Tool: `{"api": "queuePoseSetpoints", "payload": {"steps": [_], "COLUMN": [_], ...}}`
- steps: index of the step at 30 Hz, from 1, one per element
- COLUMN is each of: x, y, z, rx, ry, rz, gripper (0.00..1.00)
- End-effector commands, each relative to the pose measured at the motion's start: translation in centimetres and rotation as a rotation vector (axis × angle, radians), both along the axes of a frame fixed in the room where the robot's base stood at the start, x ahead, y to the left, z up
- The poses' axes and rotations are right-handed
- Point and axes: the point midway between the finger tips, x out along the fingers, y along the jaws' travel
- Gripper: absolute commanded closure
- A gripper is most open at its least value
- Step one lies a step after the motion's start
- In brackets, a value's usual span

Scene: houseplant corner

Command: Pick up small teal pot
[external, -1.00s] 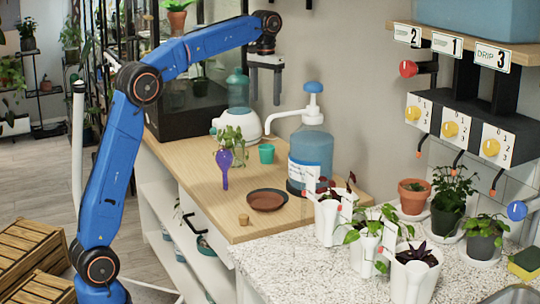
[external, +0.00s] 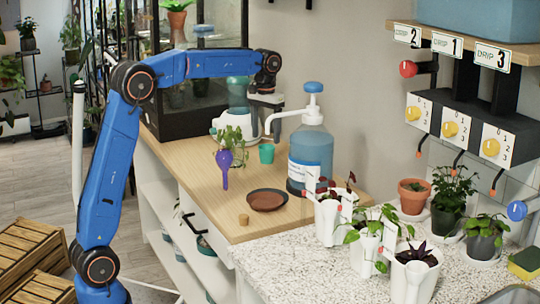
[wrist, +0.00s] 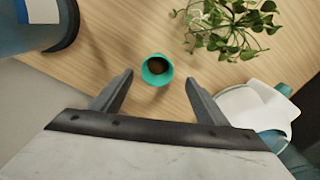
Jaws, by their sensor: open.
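The small teal pot (external: 266,153) stands upright on the wooden counter, between a leafy cutting in a glass and the blue water jug. In the wrist view the teal pot (wrist: 157,70) shows from above, with a dark inside. My gripper (external: 265,124) points down above the pot in the external view. In the wrist view my gripper's fingers (wrist: 158,86) are spread apart, with the pot beyond the tips and roughly midway between them. The gripper is open and holds nothing.
The blue water jug (external: 310,155) with a white pump stands right of the pot. The leafy cutting (external: 232,139), a purple scoop (external: 224,165) and a white-based teal sprayer (external: 238,112) are to the left. A brown saucer (external: 267,200) lies in front, with bare wood between.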

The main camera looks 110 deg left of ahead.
Motion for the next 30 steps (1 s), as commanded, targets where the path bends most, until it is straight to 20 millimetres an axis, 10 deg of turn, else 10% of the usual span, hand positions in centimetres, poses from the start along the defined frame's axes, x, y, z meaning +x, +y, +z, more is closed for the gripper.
{"api": "queuePoseSetpoints", "payload": {"steps": [27, 30], "x": [0.4, 0.4], "y": [-0.4, -0.4], "z": [-6.4, -6.3], "rx": [0.001, 0.001], "ry": [0.000, 0.000], "rz": [-0.001, -0.001], "gripper": [0.32, 0.52]}}
